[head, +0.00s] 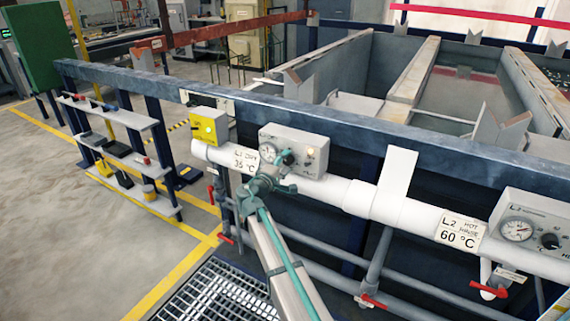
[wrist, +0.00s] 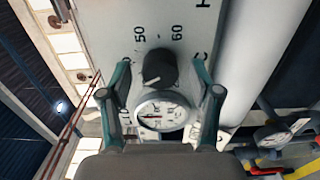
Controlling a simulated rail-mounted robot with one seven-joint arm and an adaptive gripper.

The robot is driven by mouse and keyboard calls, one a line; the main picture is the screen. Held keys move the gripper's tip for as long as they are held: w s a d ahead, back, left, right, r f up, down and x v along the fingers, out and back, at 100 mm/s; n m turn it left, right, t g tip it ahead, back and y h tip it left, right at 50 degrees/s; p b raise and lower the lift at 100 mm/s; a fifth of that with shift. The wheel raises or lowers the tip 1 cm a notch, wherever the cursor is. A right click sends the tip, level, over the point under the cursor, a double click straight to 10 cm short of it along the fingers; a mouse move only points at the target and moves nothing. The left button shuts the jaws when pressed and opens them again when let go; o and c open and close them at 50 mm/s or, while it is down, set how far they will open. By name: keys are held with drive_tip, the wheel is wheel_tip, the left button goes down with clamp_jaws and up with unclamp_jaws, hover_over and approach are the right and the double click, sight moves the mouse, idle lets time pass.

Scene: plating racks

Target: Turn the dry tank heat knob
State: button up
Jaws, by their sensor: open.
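The dry tank's control box (head: 313,150) is a pale grey box on the white pipe, above a label (head: 240,159) reading L1 DRY 35 °C. Its black heat knob (wrist: 160,69) has a pale pointer line and sits between numbers 50 and 60 in the wrist view. A round gauge (wrist: 163,113) is beside the knob; it also shows in the head view (head: 268,152). My teal gripper (head: 276,172) is open in front of the box. In the wrist view its fingers stand on either side of the knob, apart from it. Their depth relative to the knob is unclear.
A yellow box (head: 208,127) is left of the control box. A second control box (head: 535,230), beside an L2 60 °C label (head: 461,232), is at right. Red-handled valves (head: 489,289) are on lower pipes. A small shelf rack (head: 118,115) stands at left.

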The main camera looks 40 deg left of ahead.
drive_tip(key=s+d, duration=0.2)
drive_tip(key=s, duration=1)
idle(0.3)
